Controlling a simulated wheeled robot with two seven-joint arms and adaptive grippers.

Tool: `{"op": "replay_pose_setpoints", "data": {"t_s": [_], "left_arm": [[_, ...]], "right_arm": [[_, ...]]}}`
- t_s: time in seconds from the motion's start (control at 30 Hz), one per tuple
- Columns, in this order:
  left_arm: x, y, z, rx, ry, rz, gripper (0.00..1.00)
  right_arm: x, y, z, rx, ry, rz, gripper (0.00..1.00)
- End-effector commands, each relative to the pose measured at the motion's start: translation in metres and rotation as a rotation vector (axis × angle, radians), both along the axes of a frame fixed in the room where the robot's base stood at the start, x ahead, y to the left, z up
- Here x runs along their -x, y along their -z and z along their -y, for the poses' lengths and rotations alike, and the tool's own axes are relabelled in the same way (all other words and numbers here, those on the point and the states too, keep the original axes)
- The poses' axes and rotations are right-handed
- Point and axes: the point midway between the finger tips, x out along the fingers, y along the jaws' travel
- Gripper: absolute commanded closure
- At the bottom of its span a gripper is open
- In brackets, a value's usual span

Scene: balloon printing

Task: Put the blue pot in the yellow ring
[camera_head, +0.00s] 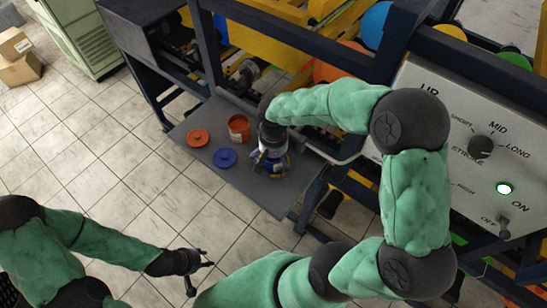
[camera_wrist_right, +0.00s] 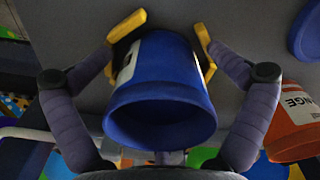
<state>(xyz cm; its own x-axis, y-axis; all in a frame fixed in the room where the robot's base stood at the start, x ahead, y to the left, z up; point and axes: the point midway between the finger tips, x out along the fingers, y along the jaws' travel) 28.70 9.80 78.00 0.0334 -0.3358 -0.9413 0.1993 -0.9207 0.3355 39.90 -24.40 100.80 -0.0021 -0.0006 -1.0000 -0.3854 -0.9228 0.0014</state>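The blue pot (camera_wrist_right: 160,85) fills the middle of the right wrist view, its open mouth facing the camera. My right gripper (camera_wrist_right: 168,40) has its yellow-tipped fingers against both sides of the pot. In the head view my right gripper (camera_head: 270,150) is over the grey shelf, and the blue pot (camera_head: 272,164) shows only partly below it. I cannot tell whether the pot touches the shelf. My left gripper (camera_head: 206,277) is open and empty over the tiled floor. I cannot make out the yellow ring with certainty.
On the shelf (camera_head: 235,184) lie an orange lid (camera_head: 198,138) and a blue lid (camera_head: 225,158), with an orange pot (camera_head: 239,128) beside my right gripper. The machine frame (camera_head: 208,45) stands behind. A control panel (camera_head: 470,125) is at the right. The shelf's front part is clear.

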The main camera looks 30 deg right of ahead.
Motion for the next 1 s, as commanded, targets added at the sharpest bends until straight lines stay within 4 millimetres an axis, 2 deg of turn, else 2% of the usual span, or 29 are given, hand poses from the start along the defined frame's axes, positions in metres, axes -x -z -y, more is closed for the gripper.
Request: {"op": "replay_pose_setpoints", "data": {"t_s": [0.37, 0.53, 0.67, 1.0], "left_arm": [[0.000, -0.001, 0.000, 0.000, 0.000, 0.000, 0.60], [0.000, -0.010, 0.000, 0.000, 0.000, 0.000, 0.60], [0.000, -0.015, 0.000, 0.000, 0.000, 0.000, 0.60], [0.000, -0.024, 0.000, 0.000, 0.000, 0.000, 0.60]], "right_arm": [[0.003, 0.000, -0.001, 0.000, -0.001, -0.009, 0.08], [0.002, -0.012, 0.000, 0.000, -0.001, -0.005, 0.08], [0.000, -0.033, 0.000, 0.001, -0.001, 0.001, 0.08], [-0.001, -0.103, 0.000, 0.000, -0.001, 0.003, 0.08]]}}
